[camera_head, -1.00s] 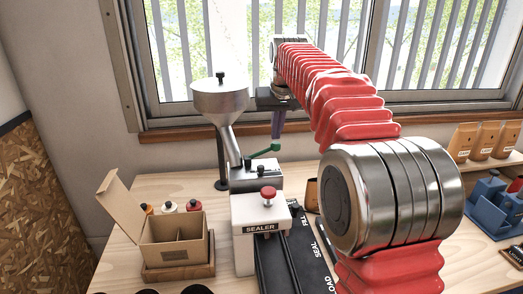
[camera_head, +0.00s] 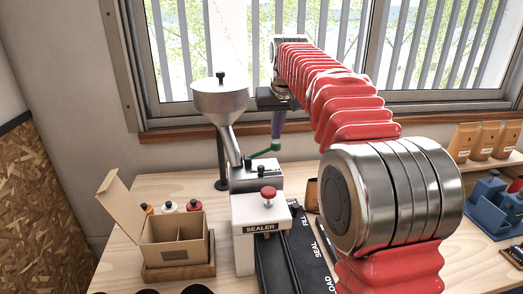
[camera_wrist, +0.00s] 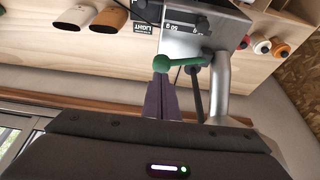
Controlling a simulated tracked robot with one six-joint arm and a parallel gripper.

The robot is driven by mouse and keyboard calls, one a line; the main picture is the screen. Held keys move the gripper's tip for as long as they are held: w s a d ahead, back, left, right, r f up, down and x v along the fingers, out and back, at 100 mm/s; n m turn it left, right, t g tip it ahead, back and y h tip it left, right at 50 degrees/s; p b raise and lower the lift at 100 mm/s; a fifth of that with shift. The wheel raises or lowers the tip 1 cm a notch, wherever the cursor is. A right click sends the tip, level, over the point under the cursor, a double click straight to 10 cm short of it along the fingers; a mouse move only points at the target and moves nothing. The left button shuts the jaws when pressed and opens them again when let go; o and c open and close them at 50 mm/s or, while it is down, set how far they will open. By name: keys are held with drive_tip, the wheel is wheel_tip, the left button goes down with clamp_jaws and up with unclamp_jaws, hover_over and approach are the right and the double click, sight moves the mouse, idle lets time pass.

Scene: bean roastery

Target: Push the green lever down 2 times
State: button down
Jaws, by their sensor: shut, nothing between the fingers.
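The green lever (camera_head: 266,151) sticks out from the side of the metal doser under the steel hopper (camera_head: 221,98). In the wrist view the lever (camera_wrist: 186,62) runs from the metal body to a round green knob. My gripper (camera_head: 277,128) is shut and empty, its purple fingers pointing down at the lever's knob end. In the wrist view the fingertips of my gripper (camera_wrist: 161,78) meet the green knob or lie right at it; I cannot tell whether they touch.
The white sealer (camera_head: 260,229) with a red knob stands in front of the doser. An open cardboard box (camera_head: 175,249) is at left. Brown bags (camera_head: 480,140) and a blue rack (camera_head: 492,208) are at right. The window is behind my arm.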

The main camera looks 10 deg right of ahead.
sight(276, 143)
drive_tip(key=shift+f, duration=1.95)
idle(0.3)
drive_tip(key=shift+r, duration=3.05)
drive_tip(key=s+f, duration=0.2)
drive_tip(key=s, duration=1.9)
drive_tip(key=s+f, duration=0.6)
drive_tip(key=s, duration=0.3)
drive_tip(key=s+f+t, duration=0.1)
drive_tip(key=s+f, duration=0.6)
drive_tip(key=s, duration=0.2)
drive_tip(key=shift+s+a+f, duration=0.25)
drive_tip(key=shift+s, duration=0.15)
